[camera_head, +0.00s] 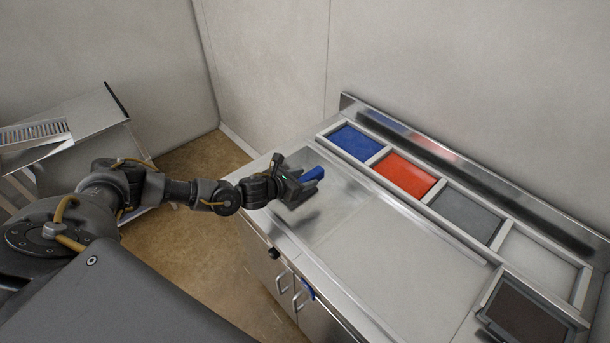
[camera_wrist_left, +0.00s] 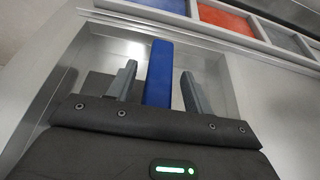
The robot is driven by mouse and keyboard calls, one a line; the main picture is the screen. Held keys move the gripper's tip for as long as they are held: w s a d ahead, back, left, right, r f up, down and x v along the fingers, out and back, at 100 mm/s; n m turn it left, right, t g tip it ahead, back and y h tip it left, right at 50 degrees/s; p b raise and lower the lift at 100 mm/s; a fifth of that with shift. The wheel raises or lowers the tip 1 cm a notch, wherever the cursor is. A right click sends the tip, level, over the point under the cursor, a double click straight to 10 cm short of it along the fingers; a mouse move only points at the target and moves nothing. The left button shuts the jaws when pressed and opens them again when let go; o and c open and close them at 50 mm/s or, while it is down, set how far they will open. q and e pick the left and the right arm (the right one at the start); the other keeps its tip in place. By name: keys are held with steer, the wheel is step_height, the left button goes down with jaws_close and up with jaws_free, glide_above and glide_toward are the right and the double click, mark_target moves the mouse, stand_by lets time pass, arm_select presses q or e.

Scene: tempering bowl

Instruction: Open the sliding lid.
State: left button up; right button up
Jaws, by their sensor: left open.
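The sliding lid (camera_head: 345,207) looks like a clear, glossy panel at the left end of the steel counter. I cannot tell whether it is shut. A blue bar (camera_head: 314,173), which looks like its handle, stands at my left gripper (camera_head: 303,185). In the left wrist view the blue bar (camera_wrist_left: 158,72) lies between the two grey fingers of my left gripper (camera_wrist_left: 160,88), with a gap on both sides. The gripper is open and not closed on the bar. The gripper hides part of the lid and the bar's lower end. My right gripper is not in view.
Blue (camera_head: 356,142), red (camera_head: 404,175), grey (camera_head: 466,214) and pale (camera_head: 538,260) inset panels run along the counter's back. A dark screen (camera_head: 524,314) sits at front right. Cabinet doors (camera_head: 268,270) are below. The counter's middle (camera_head: 410,270) is clear.

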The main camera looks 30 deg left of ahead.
arm_select(q)
steer(key=shift+w+d+f, duration=0.1)
steer(key=shift+w+f, duration=0.05)
steer(key=shift+w, duration=0.2)
jaws_close()
steer(key=shift+d, duration=0.1)
